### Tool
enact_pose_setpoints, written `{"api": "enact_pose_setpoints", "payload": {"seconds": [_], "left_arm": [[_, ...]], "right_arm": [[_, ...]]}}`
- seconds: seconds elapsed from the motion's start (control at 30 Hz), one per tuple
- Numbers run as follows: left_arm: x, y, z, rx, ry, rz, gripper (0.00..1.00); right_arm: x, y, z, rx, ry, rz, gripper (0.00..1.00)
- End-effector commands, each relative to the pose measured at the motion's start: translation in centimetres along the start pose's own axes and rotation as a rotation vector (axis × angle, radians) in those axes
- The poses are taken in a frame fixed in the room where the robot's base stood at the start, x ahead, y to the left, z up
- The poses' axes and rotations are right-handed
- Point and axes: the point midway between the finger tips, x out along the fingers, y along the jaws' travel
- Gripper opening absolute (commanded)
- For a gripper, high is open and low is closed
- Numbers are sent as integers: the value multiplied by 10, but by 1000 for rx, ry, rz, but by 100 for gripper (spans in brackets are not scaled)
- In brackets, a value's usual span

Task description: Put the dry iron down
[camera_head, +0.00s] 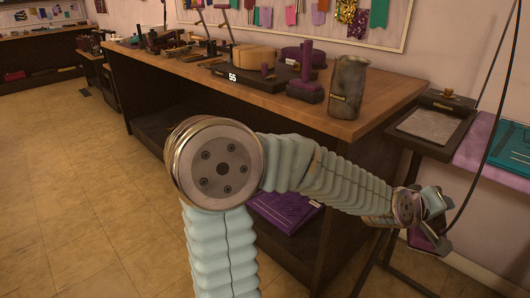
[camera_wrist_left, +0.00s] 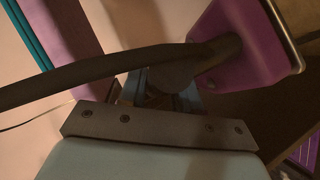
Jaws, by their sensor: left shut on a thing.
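In the left wrist view the dry iron (camera_wrist_left: 232,42) shows as a purple body with a pale metal edge at the upper right. A dark bar joins it and runs left across the picture, over the fingers. My left gripper (camera_wrist_left: 165,88) is shut on the iron at this dark part. In the head view my left gripper (camera_head: 437,222) is at the far right, beside and below the purple-topped ironing table. There the iron is mostly hidden by the gripper; I cannot make out its shape. My right gripper is in neither view.
A stand with a grey metal plate (camera_head: 432,123) is above and behind the gripper. A teal cloth (camera_head: 512,148) lies on the purple table (camera_head: 472,152). Dark cords hang at the right. The wooden workbench (camera_head: 385,98) holds a metal pitcher (camera_head: 347,88) and tools.

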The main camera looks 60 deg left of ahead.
Motion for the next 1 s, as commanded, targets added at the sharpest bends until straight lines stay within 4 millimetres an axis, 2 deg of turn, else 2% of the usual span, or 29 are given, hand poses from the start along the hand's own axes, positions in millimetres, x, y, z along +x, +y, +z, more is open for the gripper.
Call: {"api": "enact_pose_setpoints", "payload": {"seconds": [0.1,0.5,0.9,1.0], "left_arm": [[24,-17,13,-13,20,-10,0],[95,-73,50,-46,100,-46,0],[91,-68,46,-44,103,-39,0],[93,-74,47,-46,105,-41,0]], "right_arm": [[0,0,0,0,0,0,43],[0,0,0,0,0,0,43],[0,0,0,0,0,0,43],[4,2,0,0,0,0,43]]}}
